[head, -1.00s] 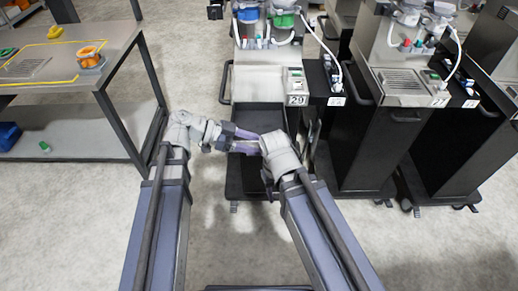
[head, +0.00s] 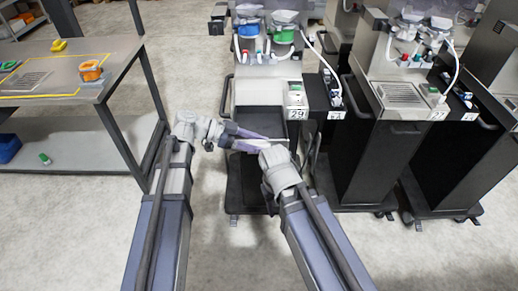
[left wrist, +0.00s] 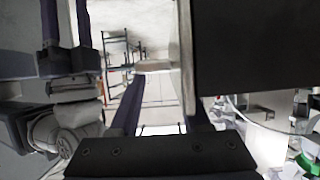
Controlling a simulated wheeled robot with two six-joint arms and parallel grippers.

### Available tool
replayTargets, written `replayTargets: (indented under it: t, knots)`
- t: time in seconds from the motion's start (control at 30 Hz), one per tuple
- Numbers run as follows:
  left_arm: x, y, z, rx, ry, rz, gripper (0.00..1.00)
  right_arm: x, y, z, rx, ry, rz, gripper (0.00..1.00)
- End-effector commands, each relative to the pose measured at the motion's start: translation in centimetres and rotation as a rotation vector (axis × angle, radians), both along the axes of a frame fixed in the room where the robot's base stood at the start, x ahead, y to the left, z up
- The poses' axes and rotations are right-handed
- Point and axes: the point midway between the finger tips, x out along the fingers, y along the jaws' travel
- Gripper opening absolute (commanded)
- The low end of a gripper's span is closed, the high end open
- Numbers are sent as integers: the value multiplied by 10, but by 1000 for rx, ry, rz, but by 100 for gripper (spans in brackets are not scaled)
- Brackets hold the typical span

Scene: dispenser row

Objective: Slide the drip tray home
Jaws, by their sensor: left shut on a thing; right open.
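The dark drip tray (head: 262,122) juts out from the front of dispenser 29 (head: 258,92), below its number label. A pale strip (head: 273,143) shows at its near edge. My left gripper (head: 256,135) is shut on the tray's near edge. In the left wrist view a dark slab (left wrist: 255,45) with a light grey edge (left wrist: 187,55), which looks like the tray, lies close at the gripper. My right gripper (head: 247,148) is open just below the left one, its fingers pointing left and partly hidden. I cannot tell whether it touches the tray.
A black side unit (head: 328,97) adjoins dispenser 29 on the right, and another dispenser (head: 385,130) stands beyond it. A grey workbench (head: 65,65) with an orange item (head: 91,71) is at the left. The floor between bench and dispenser is clear.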

Motion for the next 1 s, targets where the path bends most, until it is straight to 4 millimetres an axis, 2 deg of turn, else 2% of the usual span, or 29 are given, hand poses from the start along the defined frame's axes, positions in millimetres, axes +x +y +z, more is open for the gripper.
replayTargets:
  t: [1.0]
  knots:
    - [80, 0, -4, -1, -1, 0, 0, 0, 0, -4, 0, 0, 0, 50]
